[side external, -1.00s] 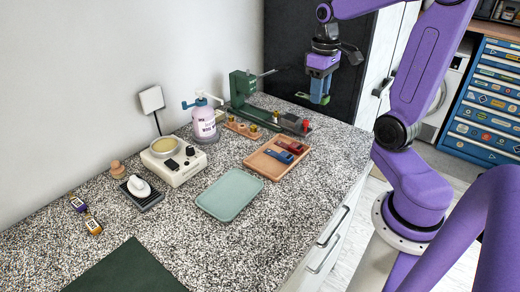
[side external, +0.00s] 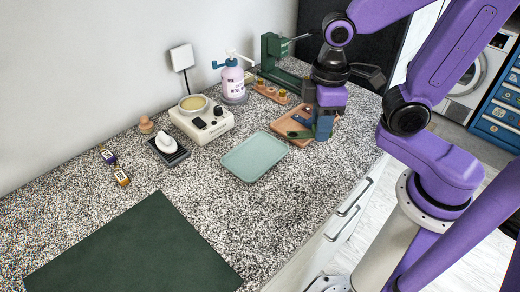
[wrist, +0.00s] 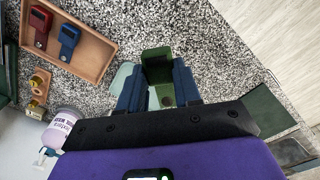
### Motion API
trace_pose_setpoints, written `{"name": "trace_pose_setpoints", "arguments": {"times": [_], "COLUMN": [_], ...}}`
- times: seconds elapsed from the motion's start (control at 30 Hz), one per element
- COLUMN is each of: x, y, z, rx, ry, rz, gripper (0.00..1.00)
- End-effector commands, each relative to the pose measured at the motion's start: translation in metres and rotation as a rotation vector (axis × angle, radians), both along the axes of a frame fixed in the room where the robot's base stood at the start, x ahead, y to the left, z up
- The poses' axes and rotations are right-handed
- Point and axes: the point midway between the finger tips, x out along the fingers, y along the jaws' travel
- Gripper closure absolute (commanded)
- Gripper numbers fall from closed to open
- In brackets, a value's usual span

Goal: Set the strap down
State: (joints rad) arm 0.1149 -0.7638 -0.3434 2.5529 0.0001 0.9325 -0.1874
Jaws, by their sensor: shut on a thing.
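My gripper (wrist: 158,90) is shut on a green strap (wrist: 158,65), which shows between the two blue fingers in the wrist view. In the side view my gripper (side external: 322,128) hangs at the right end of the wooden tray, and the strap (side external: 299,134) juts out to its left. It appears held above the surface; the exact height is hard to tell. In the wrist view a red strap (wrist: 40,24) and a blue strap (wrist: 68,42) lie in the wooden tray (wrist: 97,58). A pale green tray (side external: 254,157) lies flat and empty; the fingers partly hide it in the wrist view (wrist: 121,78).
A dark green mat (side external: 135,250) covers the front of the speckled counter. A white device with a dish (side external: 202,121), a pump bottle (side external: 233,84) and a green press (side external: 272,52) stand toward the wall. Two small tagged items (side external: 122,177) lie at left.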

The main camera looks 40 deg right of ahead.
Motion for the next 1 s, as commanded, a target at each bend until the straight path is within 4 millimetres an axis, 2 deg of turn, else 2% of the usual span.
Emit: {"name": "trace_pose_setpoints", "arguments": {"times": [0.67,1.0], "x": [0.081,0.111], "y": [0.023,0.033], "z": [-0.039,-0.078], "rx": [-0.002,-0.002], "ry": [0.003,0.003], "rz": [-0.004,-0.004], "gripper": [1.0,1.0]}}
